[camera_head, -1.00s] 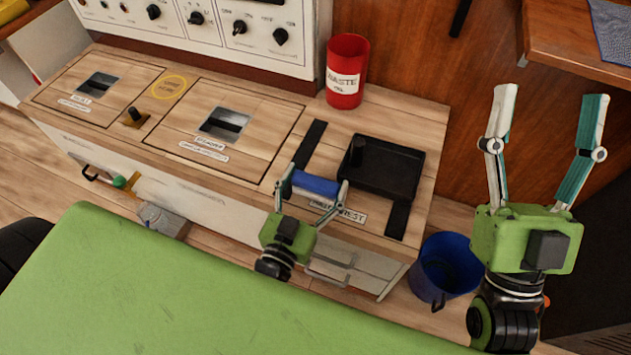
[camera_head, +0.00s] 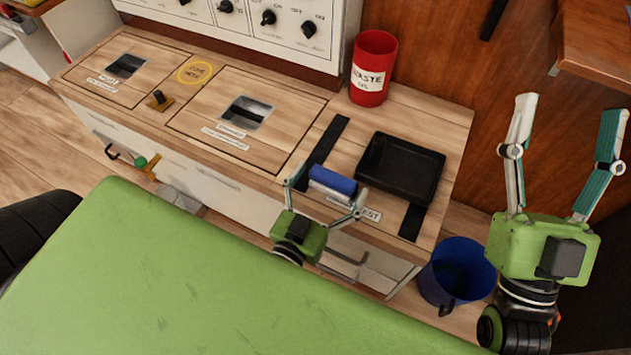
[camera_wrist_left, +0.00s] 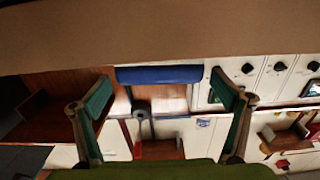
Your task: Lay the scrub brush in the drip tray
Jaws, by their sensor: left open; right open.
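The scrub brush (camera_head: 333,180), with a blue back and a pale grey lower part, is at the counter's front edge, left of the drip tray. Its blue back also shows in the left wrist view (camera_wrist_left: 160,75). My left gripper (camera_head: 325,189) is open, with one finger at each end of the brush. In the left wrist view small gaps show between the fingers and the blue back. The drip tray (camera_head: 400,168) is black, shallow and empty, on the right of the counter. My right gripper (camera_head: 570,106) is open and empty, fingers up, right of the counter.
A red waste bin (camera_head: 373,68) stands behind the tray. Black strips (camera_head: 325,153) lie on the counter at both sides of the tray. A blue bucket (camera_head: 456,275) is on the floor below. A control panel (camera_head: 260,28) rises at the back.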

